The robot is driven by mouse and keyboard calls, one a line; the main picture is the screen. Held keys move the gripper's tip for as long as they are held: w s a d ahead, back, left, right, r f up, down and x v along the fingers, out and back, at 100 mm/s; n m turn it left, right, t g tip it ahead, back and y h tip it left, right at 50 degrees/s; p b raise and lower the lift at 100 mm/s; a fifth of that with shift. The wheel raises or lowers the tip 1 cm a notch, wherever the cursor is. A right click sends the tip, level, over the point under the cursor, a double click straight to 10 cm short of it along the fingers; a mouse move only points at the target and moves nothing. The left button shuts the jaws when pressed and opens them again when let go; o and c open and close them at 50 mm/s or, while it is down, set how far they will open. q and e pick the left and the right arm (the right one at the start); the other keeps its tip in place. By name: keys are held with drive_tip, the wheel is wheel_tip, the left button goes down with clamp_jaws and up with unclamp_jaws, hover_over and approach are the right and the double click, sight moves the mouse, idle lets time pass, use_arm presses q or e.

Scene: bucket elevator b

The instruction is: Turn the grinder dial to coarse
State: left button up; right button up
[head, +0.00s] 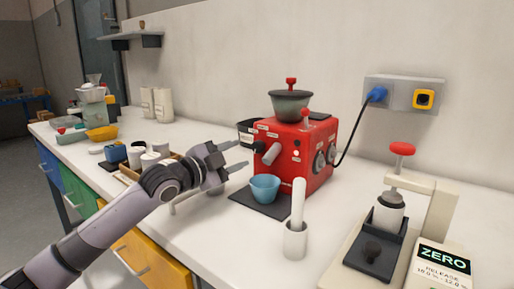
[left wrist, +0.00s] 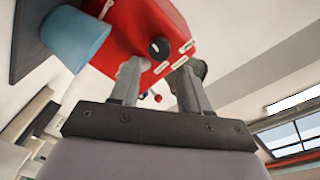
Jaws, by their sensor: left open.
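The red grinder (head: 292,150) stands on the white counter with a grey-green hopper (head: 290,105) on top. In the left wrist view, a round black knob with a white mark (left wrist: 158,47) sits on the grinder's red face (left wrist: 120,22), beside small white labels. I cannot read the labels or tell the setting. In the head view, two round dials (head: 320,161) show on the grinder's right side. My left gripper (head: 243,154) is open and empty, just left of the grinder. Its fingers (left wrist: 158,68) point towards the red face, apart from the marked knob. My right gripper is not in view.
A blue cup (head: 265,187) stands on a dark mat (head: 243,199) before the grinder. A white cup with a pestle-like rod (head: 295,240) stands in front. Several containers stand behind my left arm.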

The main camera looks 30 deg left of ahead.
sight(256, 148)
use_arm(q)
drive_tip(key=shift+w+d, duration=0.2)
drive_tip(key=shift+w, duration=0.85)
drive_tip(key=shift+w+d, duration=0.15)
drive_tip(key=shift+w, duration=0.95)
drive_tip(key=shift+w+d, duration=0.2)
drive_tip(key=shift+w, duration=0.85)
drive_tip(key=shift+p, duration=0.3)
drive_tip(key=c, duration=0.8)
